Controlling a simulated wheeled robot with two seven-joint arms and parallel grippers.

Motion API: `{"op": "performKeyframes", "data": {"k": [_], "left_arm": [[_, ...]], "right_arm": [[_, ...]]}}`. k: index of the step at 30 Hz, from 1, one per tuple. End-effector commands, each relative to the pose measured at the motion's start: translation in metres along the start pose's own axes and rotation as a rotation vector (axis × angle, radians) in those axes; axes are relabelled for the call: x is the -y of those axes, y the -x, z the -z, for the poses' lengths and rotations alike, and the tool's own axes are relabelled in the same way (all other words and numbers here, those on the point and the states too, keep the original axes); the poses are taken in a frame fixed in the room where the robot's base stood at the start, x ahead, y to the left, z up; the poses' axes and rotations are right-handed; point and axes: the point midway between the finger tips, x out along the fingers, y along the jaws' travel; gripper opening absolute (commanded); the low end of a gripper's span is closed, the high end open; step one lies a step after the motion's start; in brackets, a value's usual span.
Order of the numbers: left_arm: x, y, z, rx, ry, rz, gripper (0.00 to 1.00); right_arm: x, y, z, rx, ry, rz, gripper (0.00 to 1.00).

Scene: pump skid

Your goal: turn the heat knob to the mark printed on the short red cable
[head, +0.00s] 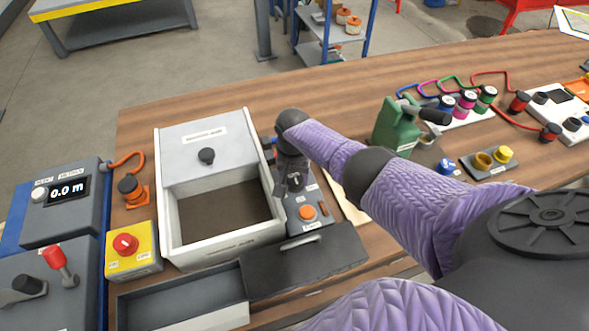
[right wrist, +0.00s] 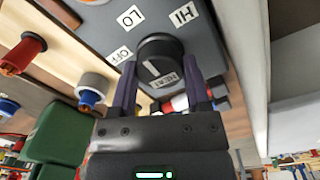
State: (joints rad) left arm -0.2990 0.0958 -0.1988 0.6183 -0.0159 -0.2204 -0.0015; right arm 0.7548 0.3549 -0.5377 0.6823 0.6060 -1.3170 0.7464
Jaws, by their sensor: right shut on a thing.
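The heat knob (right wrist: 160,50) is dark and round, on a grey panel (right wrist: 205,45) with OFF, LO and HI labels. My right gripper (right wrist: 165,88) is shut on it, one finger on each side. A short white line on the knob slants to the upper left, roughly between OFF and LO; its exact setting is hard to tell. In the head view my right gripper (head: 291,172) reaches down over the panel, partly hiding the knob. Red cables (head: 495,73) run among the spools at the right; no printed mark is readable on them. My left gripper is not in view.
An open white-walled box (head: 168,222) stands left of the panel. An orange button (head: 307,212) is in front of the knob. A yellow box with a red knob (head: 125,244) stands at left. A green can (head: 393,128) stands right of my right arm.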

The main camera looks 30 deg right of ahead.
Motion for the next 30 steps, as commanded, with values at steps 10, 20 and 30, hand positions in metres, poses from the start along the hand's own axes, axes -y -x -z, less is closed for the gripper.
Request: {"op": "performKeyframes", "data": {"k": [10, 20, 30], "left_arm": [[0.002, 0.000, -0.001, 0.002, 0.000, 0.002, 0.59], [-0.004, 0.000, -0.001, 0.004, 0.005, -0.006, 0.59], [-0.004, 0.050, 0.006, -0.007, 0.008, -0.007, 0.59]], "right_arm": [[0.000, 0.001, 0.002, -0.005, 0.000, 0.002, 0.80], [0.000, 0.001, 0.001, -0.002, 0.001, 0.001, 0.96], [0.000, 0.078, 0.001, -0.006, 0.002, 0.004, 0.96]]}}
